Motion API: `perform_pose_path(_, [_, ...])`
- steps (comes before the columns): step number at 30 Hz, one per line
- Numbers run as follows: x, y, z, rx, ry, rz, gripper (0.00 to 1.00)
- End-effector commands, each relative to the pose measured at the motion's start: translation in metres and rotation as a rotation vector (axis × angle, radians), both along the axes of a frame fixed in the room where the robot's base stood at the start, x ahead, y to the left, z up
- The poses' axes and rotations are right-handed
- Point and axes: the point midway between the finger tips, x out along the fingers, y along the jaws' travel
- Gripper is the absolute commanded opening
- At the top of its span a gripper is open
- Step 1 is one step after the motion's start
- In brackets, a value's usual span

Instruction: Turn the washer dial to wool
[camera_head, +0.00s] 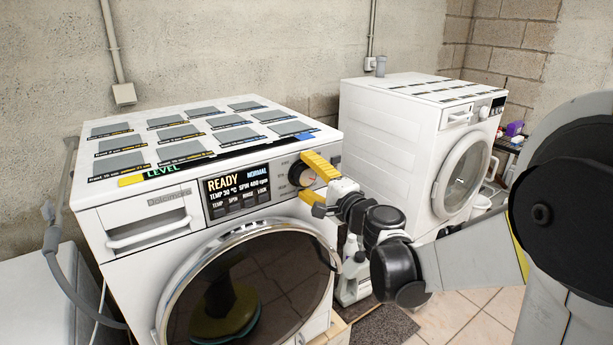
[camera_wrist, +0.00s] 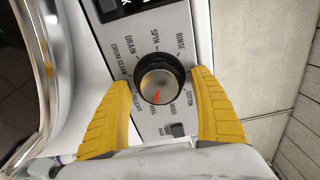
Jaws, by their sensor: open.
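The washer dial (camera_wrist: 158,80) is a round silver knob with a black rim on the front panel of the near white washer (camera_head: 160,200). Its red mark points down in the wrist view. The washer's display (camera_head: 237,190) reads READY and NORMAL. My gripper (camera_head: 305,174) is open, its yellow fingers on either side of the dial. In the wrist view, a gap shows between the dial and the right finger; contact at the left finger is unclear.
A second white washer (camera_head: 390,140) stands behind to the right. The near washer's round glass door (camera_head: 250,290) is below the panel. A dark mat (camera_head: 385,328) lies on the tiled floor. A grey hose (camera_head: 65,270) runs along the left.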

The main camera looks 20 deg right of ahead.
Motion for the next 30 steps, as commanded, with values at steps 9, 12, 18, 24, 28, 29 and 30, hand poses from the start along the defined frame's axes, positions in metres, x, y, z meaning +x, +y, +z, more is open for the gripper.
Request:
perform_pose_path(9, [-0.031,-0.011,0.0,0.0,0.0,-0.003,0.73])
perform_pose_path(12, [-0.054,-0.018,0.0,0.0,0.0,-0.004,0.73])
perform_pose_path(18, [-0.093,-0.031,0.0,0.0,0.0,-0.004,0.73])
perform_pose_path(24, [-0.112,-0.037,0.0,0.0,0.0,-0.001,0.73])
perform_pose_path(28, [-0.115,-0.037,0.0,0.0,0.0,0.0,0.73])
perform_pose_path(29, [-0.115,-0.037,0.0,0.0,0.0,0.0,0.73])
perform_pose_path(30, [-0.114,-0.037,0.0,0.0,0.0,0.0,0.73])
